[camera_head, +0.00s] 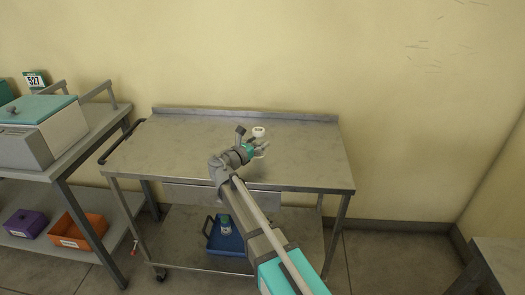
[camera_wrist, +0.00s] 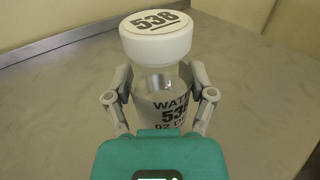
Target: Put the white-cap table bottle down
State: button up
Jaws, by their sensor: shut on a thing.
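The white-cap bottle (camera_wrist: 157,80) stands upright between my gripper's fingers in the wrist view. Its white cap carries the number 538, and its label reads "WAT…" and 538, partly hidden by my gripper's teal body. My gripper (camera_wrist: 158,103) is shut on it, one finger on each side. In the head view the white cap (camera_head: 259,132) shows just beyond my gripper (camera_head: 260,148), over the metal table (camera_head: 305,155). I cannot tell whether the bottle's base touches the table top.
The table top around the bottle is bare, with a raised lip (camera_head: 245,114) at the back. A blue bin (camera_head: 228,240) with a bottle in it sits on the lower shelf. At left, another bench holds a grey box with a teal lid (camera_head: 38,108).

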jog(key=shift+f+b, duration=0.55)
jog(key=shift+f, duration=0.35)
jog(key=shift+f, duration=0.15)
jog(key=o, duration=1.1)
jog(key=shift+o, duration=0.2)
jog(key=shift+r, duration=0.2)
jog(key=v, duration=1.2)
